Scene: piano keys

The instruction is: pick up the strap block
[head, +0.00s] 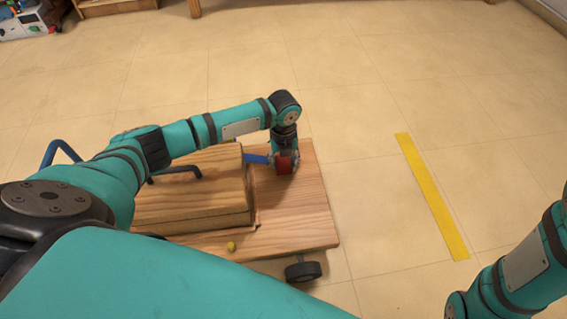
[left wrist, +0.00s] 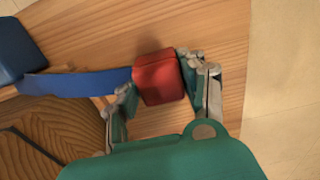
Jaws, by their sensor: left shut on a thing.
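The strap block is a red block (head: 284,166) near the right end of a wooden trolley top (head: 303,212). A blue strap (head: 256,158) runs from its left side; the strap (left wrist: 85,83) also shows in the left wrist view. My left gripper (head: 286,152) reaches down over the block. In the left wrist view its fingers (left wrist: 160,84) are on either side of the red block (left wrist: 158,72) and shut on it. The wood lies just beneath; whether the block touches it is not clear. My right gripper is out of the picture.
A wooden box (head: 200,212) stands left of the block on the trolley. A dark wheel (head: 302,271) shows below. The floor with a yellow stripe (head: 432,196) is clear at right.

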